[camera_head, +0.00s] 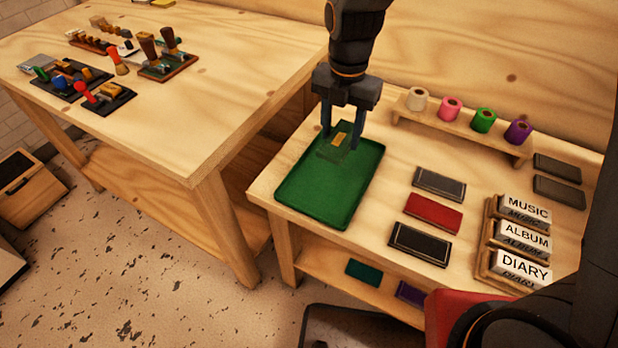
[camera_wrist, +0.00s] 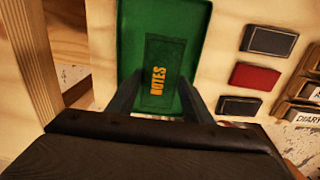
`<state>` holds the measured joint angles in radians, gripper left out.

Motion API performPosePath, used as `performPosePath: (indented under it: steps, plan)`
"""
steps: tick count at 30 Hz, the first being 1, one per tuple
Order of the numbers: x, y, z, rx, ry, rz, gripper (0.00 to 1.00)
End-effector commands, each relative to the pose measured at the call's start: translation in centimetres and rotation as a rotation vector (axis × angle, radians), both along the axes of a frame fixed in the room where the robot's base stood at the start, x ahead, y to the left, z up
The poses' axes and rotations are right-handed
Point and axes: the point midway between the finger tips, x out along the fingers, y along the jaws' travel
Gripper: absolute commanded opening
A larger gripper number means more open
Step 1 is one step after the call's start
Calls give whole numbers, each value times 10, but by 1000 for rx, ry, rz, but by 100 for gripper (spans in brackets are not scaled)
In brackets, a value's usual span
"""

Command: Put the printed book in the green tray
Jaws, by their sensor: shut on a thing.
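The printed book (camera_wrist: 172,62) is dark green with gold "NOTES" lettering, and it lies between my fingertips in the wrist view. I cannot tell whether the book touches the tray floor.
Right of the tray lie a grey book (camera_head: 439,184), a red book (camera_head: 433,213) and a black book (camera_head: 420,244). Labelled holders (camera_head: 525,238) stand further right. A low rack (camera_head: 465,130) bears several foil rolls behind. Another table (camera_head: 200,110) with tools stands left.

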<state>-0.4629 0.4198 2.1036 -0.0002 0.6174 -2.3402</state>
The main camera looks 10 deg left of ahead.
Motion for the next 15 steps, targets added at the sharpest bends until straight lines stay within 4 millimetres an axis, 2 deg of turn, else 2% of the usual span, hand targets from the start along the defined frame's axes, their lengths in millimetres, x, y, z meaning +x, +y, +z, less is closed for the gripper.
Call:
performPosePath:
  steps: [2, 9, 15]
  plan:
    - [-1, -1, -5, -1, 3, -1, 23]
    - [-2, 0, -44, -2, 4, 1, 23]
    - [-2, 2, -60, -1, 3, 4, 23]
